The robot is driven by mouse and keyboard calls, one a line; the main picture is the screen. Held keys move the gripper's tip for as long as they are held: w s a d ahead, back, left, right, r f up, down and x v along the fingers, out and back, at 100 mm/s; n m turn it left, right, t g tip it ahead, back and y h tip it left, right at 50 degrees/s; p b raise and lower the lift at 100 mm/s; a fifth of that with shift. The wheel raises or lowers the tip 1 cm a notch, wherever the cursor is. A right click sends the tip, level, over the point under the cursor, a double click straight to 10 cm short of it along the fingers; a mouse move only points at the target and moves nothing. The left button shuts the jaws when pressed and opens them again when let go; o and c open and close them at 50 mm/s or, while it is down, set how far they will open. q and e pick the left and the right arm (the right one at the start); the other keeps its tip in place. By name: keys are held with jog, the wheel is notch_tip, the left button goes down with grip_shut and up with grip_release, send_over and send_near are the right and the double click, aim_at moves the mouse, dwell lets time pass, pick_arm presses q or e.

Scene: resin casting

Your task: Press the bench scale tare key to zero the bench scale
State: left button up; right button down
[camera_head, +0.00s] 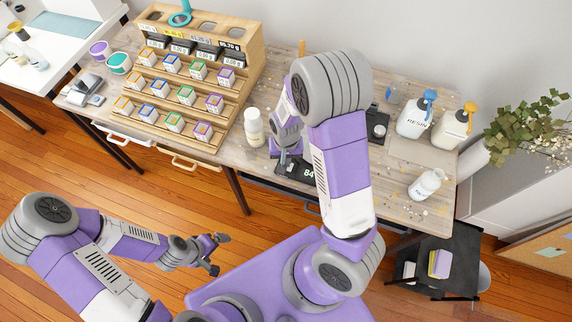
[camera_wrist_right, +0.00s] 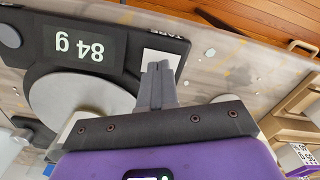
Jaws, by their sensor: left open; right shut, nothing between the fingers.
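The bench scale is dark, with a round grey pan (camera_wrist_right: 75,98) and a lit display reading 84 g (camera_wrist_right: 75,47), upside down in the right wrist view. A pale square tare key (camera_wrist_right: 163,58) sits beside the display, by a partly hidden label. My right gripper (camera_wrist_right: 157,68) is shut and empty, its fingertips over the key and covering part of it. I cannot tell whether they touch it. In the head view the display (camera_head: 307,172) shows beside my right arm, which hides much of the scale. My left gripper (camera_head: 217,254) is open and empty over the floor.
A white bottle (camera_head: 254,127) stands left of the scale, near a tiered wooden rack (camera_head: 238,88) of small boxes. Resin bottles (camera_head: 414,118) and another white bottle (camera_head: 426,184) stand to the right. The floor around my left gripper is clear.

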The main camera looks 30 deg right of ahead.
jog(key=shift+f+b, duration=0.4)
jog(key=shift+f, duration=0.2)
jog(key=shift+r, duration=0.1)
notch_tip(320, 180, up, 5)
jog(key=p, duration=0.5)
jog(key=shift+s, duration=0.1)
dwell(0.5)
